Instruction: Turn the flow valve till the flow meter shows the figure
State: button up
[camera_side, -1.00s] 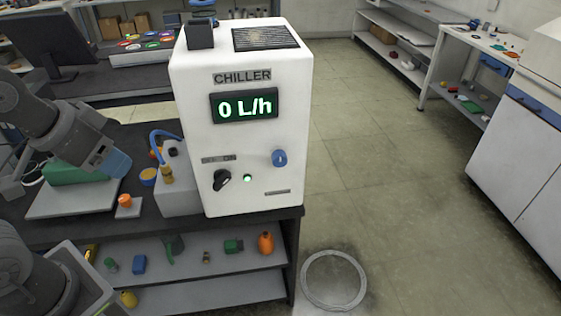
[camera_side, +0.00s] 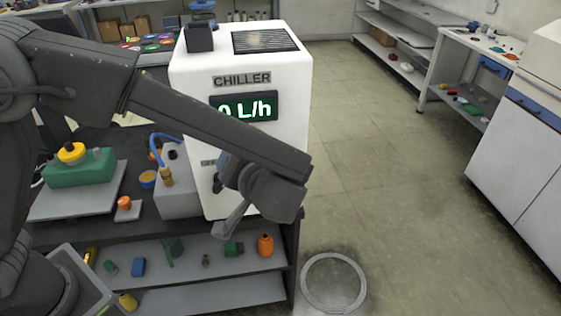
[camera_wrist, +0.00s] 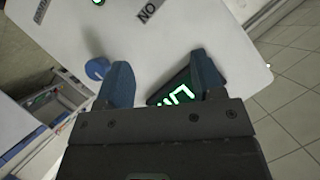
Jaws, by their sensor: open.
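The white chiller (camera_side: 188,110) stands on the dark bench. Its green-lit flow meter (camera_side: 262,107) reads "0 L/h", its lower left partly covered by my arm. The blue flow valve knob is hidden behind my arm in the side view. In the wrist view the knob (camera_wrist: 97,68) shows just left of my left fingertip, outside the jaws. My gripper (camera_wrist: 162,80) is open and empty, its two blue fingers over the white front panel. Part of the meter (camera_wrist: 180,90) shows between the fingers, turned on its side. Whether a finger touches the panel cannot be told.
A grey box with a blue hose (camera_side: 161,138) stands left of the chiller. A green block with a yellow knob (camera_side: 75,168) is on a plate farther left. Small parts lie on the shelf (camera_side: 190,285) below. The floor on the right is clear, with a ring (camera_side: 334,281) on it.

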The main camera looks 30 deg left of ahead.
jog(key=w+d+f+t+y, duration=0.1)
jog(key=d+f+t, duration=0.55)
jog(key=d, duration=0.45)
jog(key=shift+n, duration=0.4)
jog(key=x, duration=1.4)
jog(key=shift+w+d+r, duration=0.1)
jog(key=shift+r, duration=0.2)
jog(key=c, duration=0.9)
jog(key=shift+c, duration=0.2)
